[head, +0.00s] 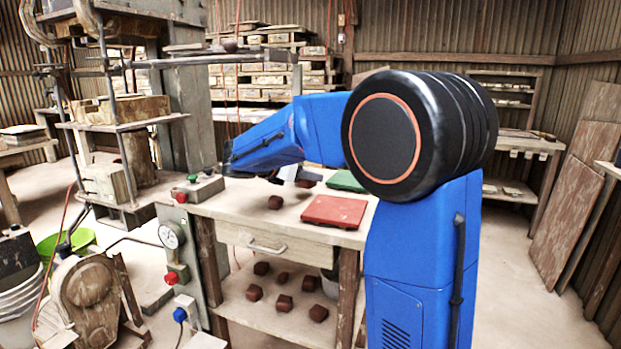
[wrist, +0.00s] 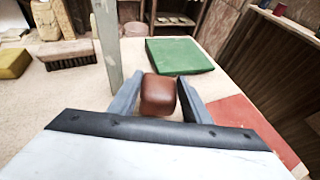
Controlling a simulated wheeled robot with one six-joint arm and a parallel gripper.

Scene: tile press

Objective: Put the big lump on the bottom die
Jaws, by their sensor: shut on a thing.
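A reddish-brown lump with rounded edges (wrist: 158,95) sits between the two fingers of my gripper (wrist: 160,103) in the wrist view. The gripper is shut on it. In the head view my gripper (head: 298,180) is over the worktable, left of the green tile, and the lump in it is hard to make out. Another brown lump (head: 275,202) shows on the table, left of the red tile. The press (head: 190,100) stands at the left. I cannot tell for sure which of its parts is the bottom die.
A green tile (head: 345,182) and a red tile (head: 335,211) lie on the worktable (head: 235,200). Several lumps (head: 284,303) lie on the shelf below. A control box (head: 198,188) stands at the table's left end. A brush (wrist: 68,55) and a yellow block (wrist: 12,63) show in the wrist view.

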